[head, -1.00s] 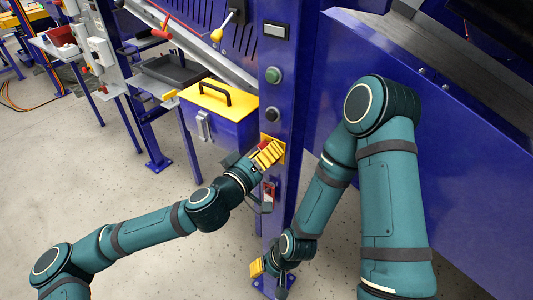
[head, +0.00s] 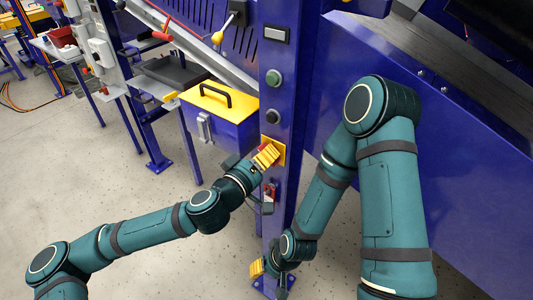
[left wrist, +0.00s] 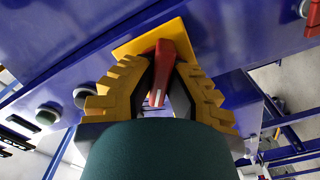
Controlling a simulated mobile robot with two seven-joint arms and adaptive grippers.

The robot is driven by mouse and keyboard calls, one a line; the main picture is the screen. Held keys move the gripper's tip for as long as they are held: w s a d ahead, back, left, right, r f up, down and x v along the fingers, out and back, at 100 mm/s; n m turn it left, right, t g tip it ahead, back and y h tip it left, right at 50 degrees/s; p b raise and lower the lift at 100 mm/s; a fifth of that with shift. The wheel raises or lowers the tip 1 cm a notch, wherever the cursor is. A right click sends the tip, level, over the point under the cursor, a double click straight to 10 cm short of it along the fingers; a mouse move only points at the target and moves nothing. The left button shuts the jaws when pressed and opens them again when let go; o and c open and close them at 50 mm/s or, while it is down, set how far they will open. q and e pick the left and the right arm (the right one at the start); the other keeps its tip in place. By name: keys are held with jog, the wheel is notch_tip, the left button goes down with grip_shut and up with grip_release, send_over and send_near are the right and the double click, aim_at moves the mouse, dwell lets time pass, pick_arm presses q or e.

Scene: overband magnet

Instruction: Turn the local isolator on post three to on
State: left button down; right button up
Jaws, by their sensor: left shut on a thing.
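The local isolator is a red handle (left wrist: 163,70) on a yellow plate (left wrist: 150,38), fixed to a blue post (head: 283,100). In the left wrist view the handle stands between the yellow ribbed fingers of my left gripper (left wrist: 160,85), which is shut on it. In the head view the left gripper (head: 266,156) covers most of the handle, and the yellow plate shows behind the fingers. Whether the handle points to on or off cannot be read. My right gripper (head: 257,268) hangs low near the foot of the post; its finger gap is not clear.
A green button (head: 273,76) and a black button (head: 273,116) sit above the isolator on the post. A blue box with a yellow lid (head: 218,100) stands to the left. A red fitting (head: 271,192) is just below. A large blue panel (head: 455,170) fills the right.

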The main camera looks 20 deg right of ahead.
pick_arm(q)
jog(key=n+p, duration=0.1)
jog(key=n, duration=0.1)
jog(key=shift+r+n, duration=0.15)
jog(key=shift+n, duration=0.25)
jog(key=shift+n+p, duration=0.85)
jog(key=shift+n, duration=1.05)
jog(key=shift+w, duration=0.1)
jog(key=c, duration=1)
grip_release()
jog(key=shift+o, duration=0.2)
jog(key=shift+f, duration=0.2)
jog(key=shift+a, duration=0.1)
jog(key=v, duration=0.7)
jog(key=shift+s, duration=0.2)
jog(key=shift+a, duration=0.2)
